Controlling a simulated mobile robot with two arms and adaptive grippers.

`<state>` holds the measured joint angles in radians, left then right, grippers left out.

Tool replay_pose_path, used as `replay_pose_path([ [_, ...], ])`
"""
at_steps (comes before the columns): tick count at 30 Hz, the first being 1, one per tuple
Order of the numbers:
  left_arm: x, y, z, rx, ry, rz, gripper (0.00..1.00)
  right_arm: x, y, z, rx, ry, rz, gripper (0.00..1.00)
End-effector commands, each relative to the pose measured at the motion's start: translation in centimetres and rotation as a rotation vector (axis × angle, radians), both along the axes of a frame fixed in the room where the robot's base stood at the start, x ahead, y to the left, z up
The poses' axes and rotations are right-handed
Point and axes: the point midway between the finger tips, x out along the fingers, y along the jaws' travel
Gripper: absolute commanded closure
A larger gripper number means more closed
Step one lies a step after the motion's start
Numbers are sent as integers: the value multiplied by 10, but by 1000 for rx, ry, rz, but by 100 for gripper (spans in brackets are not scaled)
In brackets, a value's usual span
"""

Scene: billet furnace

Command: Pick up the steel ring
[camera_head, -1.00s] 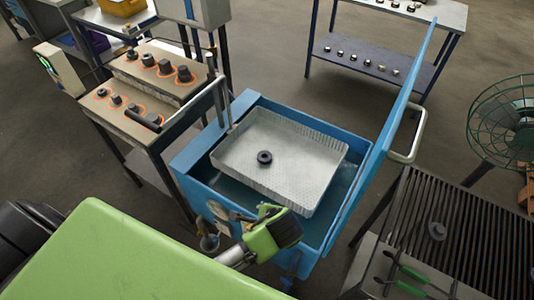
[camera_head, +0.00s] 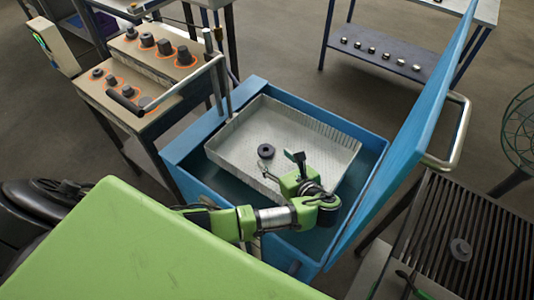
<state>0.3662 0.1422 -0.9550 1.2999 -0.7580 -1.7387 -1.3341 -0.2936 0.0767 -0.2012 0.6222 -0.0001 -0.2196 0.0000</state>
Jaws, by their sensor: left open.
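A dark ring (camera_head: 266,149) lies flat in the wire-mesh basket (camera_head: 322,142) inside the open blue tank (camera_head: 178,158). A grey ring (camera_head: 460,249) lies on the slatted grate at the right. I cannot tell from looks alone which one is the steel ring. My left gripper (camera_head: 281,161) is open over the near part of the basket, just to the near right of the dark ring. Its jaws hold nothing, and the dark ring is not between them.
The tank's raised blue lid (camera_head: 408,140) stands between the basket and the slatted grate (camera_head: 484,232). Dark parts sit on the stepped stand (camera_head: 165,98) at left, with a handle bar beside it. Small metal pieces line a shelf (camera_head: 405,58) behind.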

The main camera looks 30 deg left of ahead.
Motion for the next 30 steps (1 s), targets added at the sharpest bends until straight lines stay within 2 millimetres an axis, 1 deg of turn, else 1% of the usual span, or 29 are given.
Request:
replay_pose_path([
  [1, 3, 6, -1, 4, 0, 2, 43, -8, -2, 1, -2, 10, 0, 44],
  [3, 7, 12, -3, 3, -1, 3, 43, -15, -4, 2, -4, 20, 0, 44],
  [5, 10, 16, -6, 2, -1, 4, 43, -17, -5, 2, -6, 23, 0, 44],
  [8, 16, 22, -11, 2, 1, 4, 43, -16, -6, 4, -8, 21, -1, 44],
  [16, 34, 45, -29, 0, -1, 4, 43, -8, -6, 6, -7, 11, -1, 44],
  [20, 37, 50, -32, -2, 0, 2, 43, -6, -6, 6, -7, 8, -1, 44],
  [25, 37, 50, -33, -2, 0, 2, 43, -5, -5, 6, -6, 6, -1, 44],
  [26, 37, 50, -33, -2, 0, 2, 46, -5, -5, 6, -6, 6, -1, 44],
  [27, 37, 50, -33, -2, 0, 2, 56, -5, -5, 6, -6, 6, -1, 44],
  [29, 37, 50, -33, -2, 0, 2, 72, -5, -5, 6, -6, 6, -1, 44],
  [30, 37, 50, -32, -2, 0, 2, 82, -5, -5, 6, -6, 6, -1, 44],
])
